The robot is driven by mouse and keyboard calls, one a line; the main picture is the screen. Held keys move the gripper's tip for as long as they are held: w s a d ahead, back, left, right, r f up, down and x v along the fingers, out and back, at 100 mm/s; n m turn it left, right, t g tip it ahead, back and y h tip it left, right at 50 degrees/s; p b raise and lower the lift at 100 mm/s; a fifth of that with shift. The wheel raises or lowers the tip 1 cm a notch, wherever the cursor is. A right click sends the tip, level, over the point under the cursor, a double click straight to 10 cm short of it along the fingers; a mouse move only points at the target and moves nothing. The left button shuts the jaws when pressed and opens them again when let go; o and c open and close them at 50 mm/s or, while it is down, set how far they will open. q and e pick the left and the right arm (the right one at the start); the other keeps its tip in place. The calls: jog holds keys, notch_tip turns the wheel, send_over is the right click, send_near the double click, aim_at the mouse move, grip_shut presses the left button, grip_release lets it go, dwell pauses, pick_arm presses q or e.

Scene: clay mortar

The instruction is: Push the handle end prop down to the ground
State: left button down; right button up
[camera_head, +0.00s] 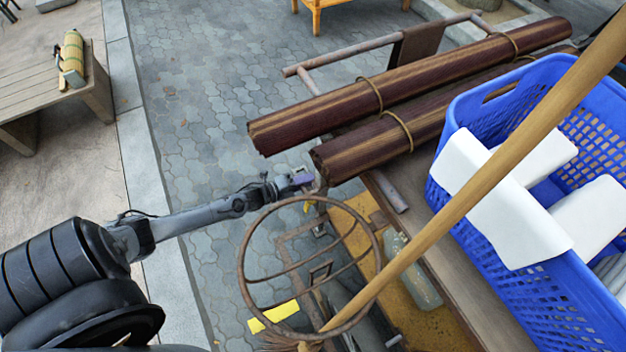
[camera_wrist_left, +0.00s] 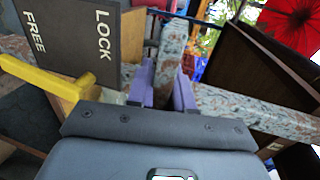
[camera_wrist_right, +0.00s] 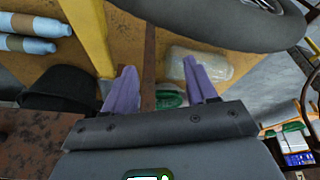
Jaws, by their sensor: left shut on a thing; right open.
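My left gripper (camera_head: 303,182) reaches in from the left to the near end of the cart, beside the bundled dark logs. In the left wrist view its purple fingers (camera_wrist_left: 163,88) are shut on a rusty, paint-flaked metal bar (camera_wrist_left: 170,55), which I take to be the handle end prop. The bar stands up between the fingers; its lower end is hidden behind the gripper. My right gripper (camera_wrist_right: 160,72) is open, with no thing held between its purple fingers. It is not visible in the head view.
A sign board (camera_wrist_left: 80,35) reads LOCK and FREE beside a yellow lever (camera_wrist_left: 45,80). Dark logs (camera_head: 350,105), a blue basket (camera_head: 540,310) with white items and a slanted wooden pole (camera_head: 480,215) crowd the right. Paving (camera_head: 210,100) lies clear at left. A dark wheel-like rim (camera_wrist_right: 230,25) is near my right gripper.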

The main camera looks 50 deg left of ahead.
pick_arm(q)
jog(key=shift+r, duration=0.1)
jog(key=c, duration=1.1)
grip_release()
jog(key=shift+s, duration=0.1)
jog(key=p+v, duration=0.4)
jog(key=v, duration=0.6)
jog(key=shift+s, duration=0.35)
